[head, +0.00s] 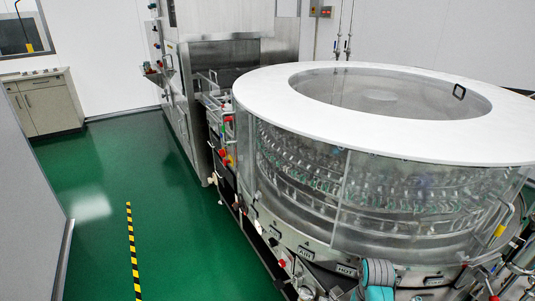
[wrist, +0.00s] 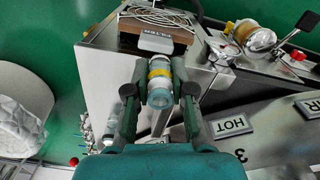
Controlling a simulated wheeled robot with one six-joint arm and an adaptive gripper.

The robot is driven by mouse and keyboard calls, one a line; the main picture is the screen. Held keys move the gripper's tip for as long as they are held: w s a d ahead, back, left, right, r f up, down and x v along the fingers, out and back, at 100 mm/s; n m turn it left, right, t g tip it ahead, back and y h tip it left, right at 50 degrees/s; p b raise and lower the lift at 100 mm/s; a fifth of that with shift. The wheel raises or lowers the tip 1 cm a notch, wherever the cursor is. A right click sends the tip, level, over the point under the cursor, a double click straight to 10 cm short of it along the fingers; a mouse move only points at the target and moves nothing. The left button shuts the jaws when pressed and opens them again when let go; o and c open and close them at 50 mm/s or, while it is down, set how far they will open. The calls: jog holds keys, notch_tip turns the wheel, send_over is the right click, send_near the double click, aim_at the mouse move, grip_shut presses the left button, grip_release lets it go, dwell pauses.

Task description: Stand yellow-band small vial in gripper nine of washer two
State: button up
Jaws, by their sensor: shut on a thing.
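My gripper (wrist: 158,98) is shut on the yellow-band small vial (wrist: 158,68) in the wrist view. The vial is clear with a yellow band, and its near end points toward the camera between the fingers. The rotary washer (head: 400,130) fills the right of the head view, with a white ring top and clear walls. Rows of small holders (head: 350,190) show blurred behind the walls. Which holder is number nine, and the washer's number, cannot be told. At the bottom of the head view part of my arm shows in front of the washer; the gripper is not clear there.
HOT (wrist: 233,124) and AIR (head: 305,252) labels sit on the washer's lower metal skirt. Green floor (head: 110,210) is open at left, with a yellow-black stripe (head: 133,250).

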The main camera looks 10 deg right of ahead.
jog(key=a+f+n, duration=0.3)
jog(key=a+n, duration=0.2)
jog(key=a, duration=0.3)
jog(key=a+f+n, duration=0.3)
jog(key=a+n, duration=0.3)
jog(key=a, duration=0.2)
jog(key=shift+d, duration=0.15)
